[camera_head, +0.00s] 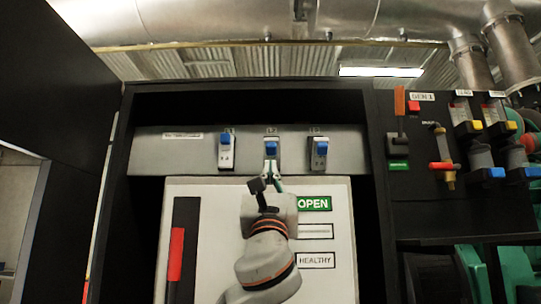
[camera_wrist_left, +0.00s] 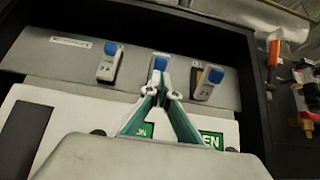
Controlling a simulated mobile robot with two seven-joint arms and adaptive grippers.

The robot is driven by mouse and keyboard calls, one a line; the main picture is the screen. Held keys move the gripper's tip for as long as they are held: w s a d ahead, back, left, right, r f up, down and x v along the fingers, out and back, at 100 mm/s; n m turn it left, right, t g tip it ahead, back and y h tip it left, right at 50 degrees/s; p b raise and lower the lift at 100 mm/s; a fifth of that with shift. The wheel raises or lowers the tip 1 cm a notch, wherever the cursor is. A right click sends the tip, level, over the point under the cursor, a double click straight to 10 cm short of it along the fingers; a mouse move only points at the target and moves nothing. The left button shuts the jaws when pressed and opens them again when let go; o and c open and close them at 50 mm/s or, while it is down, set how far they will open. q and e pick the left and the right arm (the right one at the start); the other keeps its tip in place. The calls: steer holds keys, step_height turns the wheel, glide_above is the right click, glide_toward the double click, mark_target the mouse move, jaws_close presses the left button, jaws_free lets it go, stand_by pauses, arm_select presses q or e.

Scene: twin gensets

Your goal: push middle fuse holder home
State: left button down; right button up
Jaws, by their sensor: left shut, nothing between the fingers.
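Three white fuse holders with blue tops sit in a row on a grey panel. The middle fuse holder (camera_head: 271,147) is under the L2 label; its lower part is covered by my left gripper (camera_head: 270,168). In the left wrist view the shut fingertips (camera_wrist_left: 160,84) meet right at the middle holder (camera_wrist_left: 159,63), below its blue top. I cannot tell whether they touch it. The left gripper is shut and empty. The left holder (camera_head: 226,152) and right holder (camera_head: 319,152) stand clear to either side. My right gripper is not in view.
Below the grey panel (camera_head: 180,153) is a white cabinet front with a green OPEN sign (camera_head: 314,203), a HEALTHY label (camera_head: 315,261) and a red handle (camera_head: 175,254). A black frame encloses the recess. Levers and switches (camera_head: 442,166) stand at the right.

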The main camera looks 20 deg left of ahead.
mark_target(272, 151)
arm_select(q)
steer(key=x, duration=0.4)
steer(key=shift+r+p, duration=0.2)
steer(key=shift+p, duration=0.15)
steer(key=shift+w+a+r, duration=0.15)
steer(key=shift+w+r, duration=0.2)
steer(key=shift+w, duration=0.15)
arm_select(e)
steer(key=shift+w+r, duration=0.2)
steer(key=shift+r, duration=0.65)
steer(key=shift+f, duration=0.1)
arm_select(q)
steer(key=shift+r, duration=0.1)
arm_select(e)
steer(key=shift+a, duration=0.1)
